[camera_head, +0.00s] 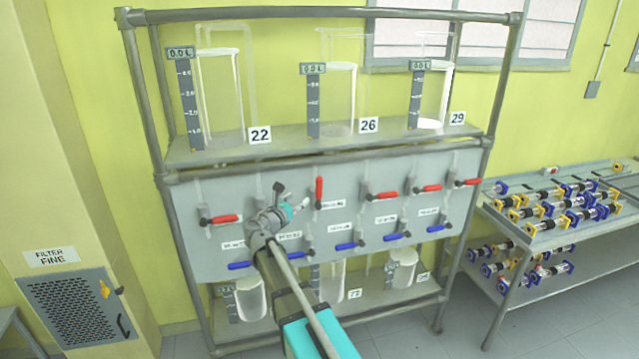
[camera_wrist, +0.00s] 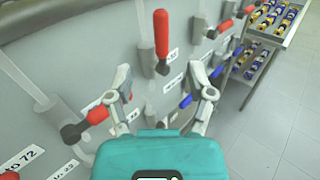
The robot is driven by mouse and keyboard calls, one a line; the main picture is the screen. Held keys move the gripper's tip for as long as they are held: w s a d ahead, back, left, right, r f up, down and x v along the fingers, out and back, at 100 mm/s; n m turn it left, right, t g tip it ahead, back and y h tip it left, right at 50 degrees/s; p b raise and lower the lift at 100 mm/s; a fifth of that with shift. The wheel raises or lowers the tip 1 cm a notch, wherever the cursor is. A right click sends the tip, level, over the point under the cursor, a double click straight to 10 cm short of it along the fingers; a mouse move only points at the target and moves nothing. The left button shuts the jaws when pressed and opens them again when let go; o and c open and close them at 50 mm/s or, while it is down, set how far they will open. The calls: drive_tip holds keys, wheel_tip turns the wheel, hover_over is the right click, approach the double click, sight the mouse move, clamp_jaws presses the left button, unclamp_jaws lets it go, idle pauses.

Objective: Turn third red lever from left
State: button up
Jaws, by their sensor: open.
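Several red levers run in a row across a grey panel (camera_head: 345,180). The third from the left (camera_head: 319,190) stands upright, while the other visible red ones lie roughly sideways. In the wrist view the upright lever (camera_wrist: 161,33) is ahead, just beyond the fingertips. The second red lever (camera_wrist: 97,115) is left of my fingers in the wrist view; it is mostly hidden by my gripper in the head view. My gripper (camera_wrist: 163,88) is open and empty, its two fingers spread below the upright lever and apart from it. It also shows in the head view (camera_head: 292,198).
Blue levers (camera_head: 348,245) form a lower row. Glass vessels (camera_head: 222,95) stand on the upper shelf (camera_head: 300,145), with more below. A table (camera_head: 560,230) with small parts is at right. A filter cabinet (camera_head: 75,305) is at left.

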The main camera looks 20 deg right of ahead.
sight(317, 182)
drive_tip(key=shift+w+d, duration=0.1)
drive_tip(key=shift+d, duration=0.05)
drive_tip(key=x, duration=1.3)
drive_tip(key=shift+w+d, duration=0.15)
idle(0.3)
clamp_jaws()
